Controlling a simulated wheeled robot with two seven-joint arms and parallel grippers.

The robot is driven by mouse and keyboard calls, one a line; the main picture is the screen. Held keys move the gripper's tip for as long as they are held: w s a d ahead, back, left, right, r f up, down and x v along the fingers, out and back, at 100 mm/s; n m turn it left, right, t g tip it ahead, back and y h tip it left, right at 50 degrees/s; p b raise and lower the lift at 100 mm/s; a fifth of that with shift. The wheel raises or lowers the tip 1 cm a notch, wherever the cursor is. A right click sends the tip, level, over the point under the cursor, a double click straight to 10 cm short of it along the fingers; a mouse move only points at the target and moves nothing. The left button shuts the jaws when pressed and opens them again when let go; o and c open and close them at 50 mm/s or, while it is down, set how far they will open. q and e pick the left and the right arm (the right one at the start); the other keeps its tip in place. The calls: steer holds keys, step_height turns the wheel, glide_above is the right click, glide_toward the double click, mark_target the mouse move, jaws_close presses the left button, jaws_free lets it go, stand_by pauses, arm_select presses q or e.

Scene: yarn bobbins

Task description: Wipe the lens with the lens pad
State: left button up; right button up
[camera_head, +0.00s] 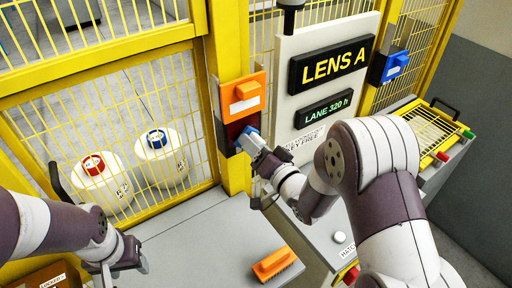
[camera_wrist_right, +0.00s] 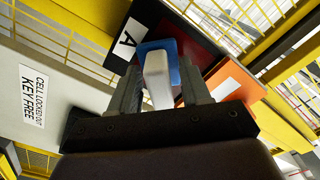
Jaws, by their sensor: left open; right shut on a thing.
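My right gripper (camera_head: 258,158) is shut on the lens pad, which has a blue plate (camera_head: 250,131) and a pale grip. In the right wrist view the pale grip is between the fingers (camera_wrist_right: 160,92), with the blue plate (camera_wrist_right: 174,57) beyond it. The pad is in front of a dark red, glossy face (camera_head: 234,129), which I take for the lens, below an orange unit on the yellow post. In the wrist view this face (camera_wrist_right: 146,18) is behind the pad beside an "A" label. I cannot tell whether they touch. My left gripper (camera_head: 122,268) is open and empty at lower left.
An orange brush (camera_head: 275,264) lies on the grey bench (camera_head: 205,245). The orange unit (camera_head: 245,95) and a blue unit (camera_head: 395,66) are on posts. A "LENS A" board (camera_head: 329,65) stands between them. Yellow mesh fencing (camera_head: 100,82) encloses red-topped and blue-topped bobbins (camera_head: 160,157).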

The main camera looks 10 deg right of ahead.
steer(key=shift+w+a, duration=0.15)
steer(key=shift+w, duration=0.3)
steer(key=shift+w+d+b, duration=0.1)
steer(key=shift+w+d, duration=0.1)
steer(key=shift+d, duration=0.45)
steer(key=shift+w+d+b, duration=0.1)
steer(key=shift+w+d, duration=0.15)
steer(key=shift+d, duration=0.4)
steer(key=shift+w+d+b, duration=0.1)
steer(key=shift+w+d, duration=0.1)
steer(key=shift+d, duration=0.45)
steer(key=shift+s+a+r, duration=0.1)
steer(key=shift+s+a, duration=0.1)
steer(key=shift+a, duration=0.45)
steer(key=shift+s+a+f, duration=0.1)
steer(key=shift+s+a, duration=0.15)
steer(key=shift+a, duration=0.45)
steer(key=shift+s+a+r, duration=0.1)
steer(key=shift+s+a, duration=0.1)
steer(key=shift+a, duration=0.45)
steer(key=shift+s, duration=0.1)
steer(key=shift+v, duration=2.85)
steer(key=shift+p+v, duration=0.3)
steer(key=shift+v, duration=1.25)
